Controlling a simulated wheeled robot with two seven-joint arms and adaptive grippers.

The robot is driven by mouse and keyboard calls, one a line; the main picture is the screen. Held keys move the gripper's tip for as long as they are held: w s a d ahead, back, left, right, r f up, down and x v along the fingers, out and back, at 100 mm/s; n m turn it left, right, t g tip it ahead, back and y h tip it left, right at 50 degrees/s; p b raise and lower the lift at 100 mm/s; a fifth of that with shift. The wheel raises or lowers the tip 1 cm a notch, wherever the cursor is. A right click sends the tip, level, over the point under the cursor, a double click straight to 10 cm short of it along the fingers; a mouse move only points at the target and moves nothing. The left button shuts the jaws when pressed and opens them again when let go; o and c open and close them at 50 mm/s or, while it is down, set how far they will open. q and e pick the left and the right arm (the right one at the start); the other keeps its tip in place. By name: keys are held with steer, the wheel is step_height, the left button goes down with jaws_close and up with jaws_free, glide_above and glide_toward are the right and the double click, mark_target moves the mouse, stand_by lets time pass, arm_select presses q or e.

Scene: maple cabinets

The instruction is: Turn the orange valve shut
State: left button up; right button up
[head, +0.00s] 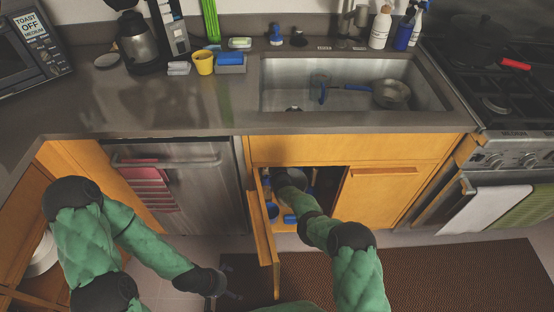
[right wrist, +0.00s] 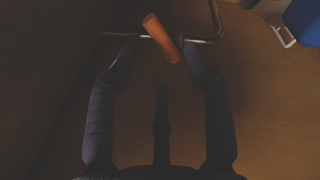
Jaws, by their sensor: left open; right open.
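The orange valve handle (right wrist: 162,38) shows in the right wrist view, set on a thin metal pipe (right wrist: 128,36) in the dark cabinet under the sink. It is tilted, its upper end leaning left. My right gripper (right wrist: 162,66) is open, its fingertips just short of the handle and to either side of its lower end. I cannot tell whether they touch it. In the head view my right arm reaches into the open cabinet, which hides the gripper and valve. My left gripper (head: 226,296) is open and empty, low over the floor left of the cabinet door.
The open cabinet door (head: 263,235) stands left of my right arm. A blue item (right wrist: 303,22) lies at the upper right in the right wrist view. The sink (head: 350,85) is above the cabinet, the dishwasher (head: 190,190) to the left. A brown mat (head: 450,275) covers the floor.

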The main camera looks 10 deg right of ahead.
steer(key=s, duration=0.7)
steer(key=shift+f, duration=0.45)
